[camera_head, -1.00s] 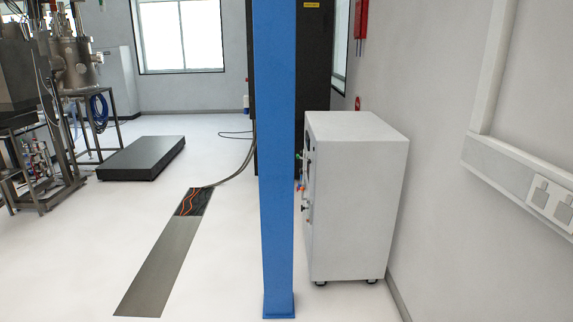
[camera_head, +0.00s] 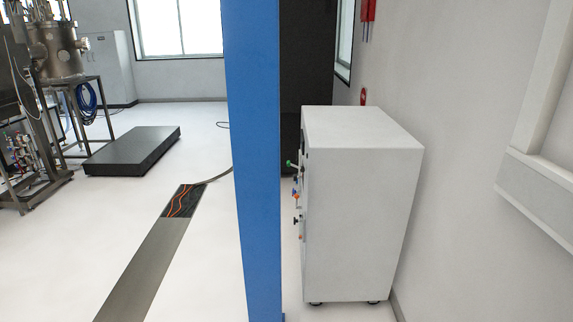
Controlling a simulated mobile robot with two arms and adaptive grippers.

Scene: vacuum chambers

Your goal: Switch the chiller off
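A white cabinet on castors (camera_head: 362,200), which looks like the chiller, stands on the floor against the right wall. I see its side and top. Its front faces left and shows only edge-on, with small coloured valves or fittings (camera_head: 296,190) sticking out. No switch can be made out from here. Neither of my grippers is in view.
A blue column (camera_head: 257,170) stands just left of the cabinet, close in front of me. A floor channel (camera_head: 150,270) with an open section of orange cables runs left of it. A low black platform (camera_head: 132,150) and steel chamber equipment (camera_head: 58,50) stand at the left. White floor between is clear.

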